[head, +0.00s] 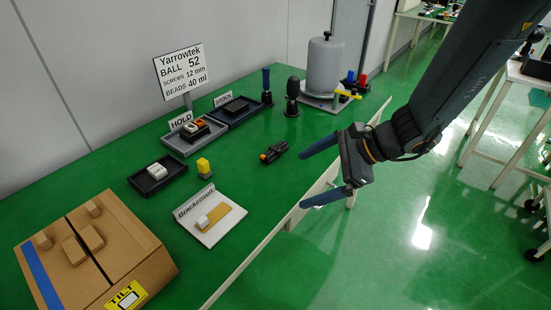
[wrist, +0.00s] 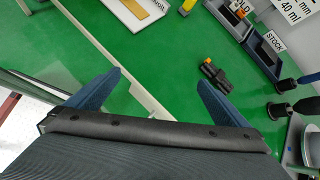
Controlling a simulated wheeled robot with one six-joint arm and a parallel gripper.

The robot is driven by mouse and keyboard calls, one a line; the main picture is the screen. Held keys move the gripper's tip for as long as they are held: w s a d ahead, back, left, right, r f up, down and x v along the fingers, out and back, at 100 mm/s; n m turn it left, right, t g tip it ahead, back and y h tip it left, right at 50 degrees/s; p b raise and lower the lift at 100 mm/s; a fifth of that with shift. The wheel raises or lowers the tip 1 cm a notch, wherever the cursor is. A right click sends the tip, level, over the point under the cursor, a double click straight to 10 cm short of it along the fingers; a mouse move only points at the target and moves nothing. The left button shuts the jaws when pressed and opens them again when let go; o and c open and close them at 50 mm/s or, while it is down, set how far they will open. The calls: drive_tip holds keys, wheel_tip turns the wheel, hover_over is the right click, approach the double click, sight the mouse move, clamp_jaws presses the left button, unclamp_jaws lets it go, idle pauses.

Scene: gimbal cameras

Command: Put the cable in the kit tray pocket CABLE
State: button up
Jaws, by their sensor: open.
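My gripper (head: 302,180) is open and empty, with its two blue fingers apart above the front edge of the green table. It shows in the wrist view (wrist: 159,78) with the table edge between the fingers. A small black item with an orange end (head: 273,151) lies on the table, left of the gripper in the head view. It also shows in the wrist view (wrist: 213,73), near the right finger. I cannot tell whether it is the cable. No pocket marked CABLE can be read in either view.
A tray marked HOLD (head: 169,142) and a tray marked STOCK (head: 216,123) stand at the back. A black tray (head: 136,182), yellow block (head: 204,167), white board (head: 205,238) and cardboard box (head: 150,278) are left. A grey cylinder (head: 324,68) stands far back.

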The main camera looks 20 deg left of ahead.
sight(274, 147)
drive_tip(key=w+a+f+m+t+y+b, duration=0.1)
drive_tip(key=w+a+m, duration=0.1)
drive_tip(key=w, duration=0.2)
drive_tip(key=w+a+f+m+t+y+b, duration=0.1)
drive_tip(key=w+a+m+t, duration=0.1)
drive_tip(key=w+m, duration=0.1)
drive_tip(key=w+a+f+m+t+y+b, duration=0.1)
drive_tip(key=w+a+m+t, duration=0.1)
drive_tip(key=w, duration=0.3)
drive_tip(key=shift+w+a+f+m, duration=0.3)
drive_tip(key=shift+w+a+m, duration=0.05)
drive_tip(key=shift+a+m, duration=0.25)
drive_tip(key=shift+w+p+x, duration=0.15)
drive_tip(key=shift+p+x, duration=0.2)
drive_tip(key=shift+x, duration=1.55)
drive_tip(key=shift+w+p+x, duration=0.2)
drive_tip(key=shift+p+x, duration=0.15)
drive_tip(key=shift+x, duration=1.55)
drive_tip(key=shift+d, duration=0.15)
drive_tip(key=c, duration=1)
drive_tip(key=shift+r, duration=0.15)
